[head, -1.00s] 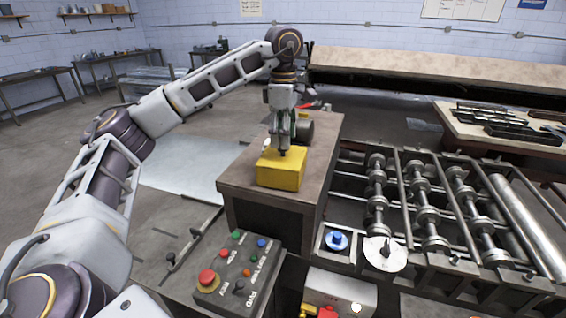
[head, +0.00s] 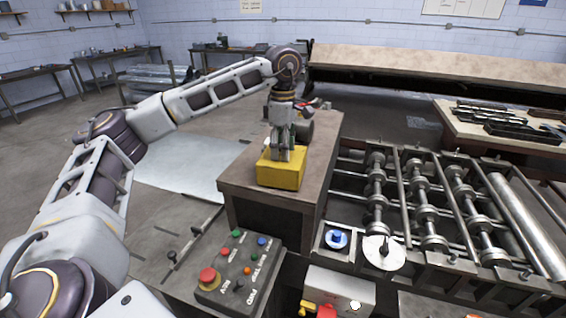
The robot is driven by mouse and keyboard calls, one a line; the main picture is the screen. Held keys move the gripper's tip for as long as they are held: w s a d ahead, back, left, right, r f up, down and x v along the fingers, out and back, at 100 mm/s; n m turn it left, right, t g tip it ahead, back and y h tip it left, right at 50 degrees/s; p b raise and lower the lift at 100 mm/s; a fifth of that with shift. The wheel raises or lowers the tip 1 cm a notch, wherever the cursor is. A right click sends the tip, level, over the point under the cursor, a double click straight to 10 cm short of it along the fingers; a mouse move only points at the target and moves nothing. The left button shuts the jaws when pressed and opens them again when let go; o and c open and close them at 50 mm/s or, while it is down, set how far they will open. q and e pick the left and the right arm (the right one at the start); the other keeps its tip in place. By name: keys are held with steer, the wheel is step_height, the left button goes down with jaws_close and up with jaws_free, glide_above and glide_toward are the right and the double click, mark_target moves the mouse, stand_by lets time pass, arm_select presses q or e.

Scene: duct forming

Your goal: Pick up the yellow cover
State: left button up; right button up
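The yellow cover (head: 281,176) is a box-like block standing on the near part of the brown cabinet top (head: 240,175) in the middle of the view. My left gripper (head: 281,157) points straight down over it, with its fingertips at the top of the cover. The fingers overlap the cover's top and far edge in this view. I cannot tell whether they are closed on it. The cover rests on the cabinet. My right gripper is not in view.
A dark cylindrical part (head: 304,130) and a red-handled tool (head: 310,104) lie behind the gripper on the cabinet. A control box (head: 238,270) with buttons stands in front. A roller machine (head: 430,205) fills the right side.

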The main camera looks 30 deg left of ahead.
arm_select(q)
jaws_close()
steer(key=shift+r, duration=0.1)
stand_by(0.3)
step_height(320, 180, up, 8)
steer(key=shift+f, duration=0.2)
steer(key=shift+r, duration=1.15)
steer(key=shift+s+f, duration=0.1)
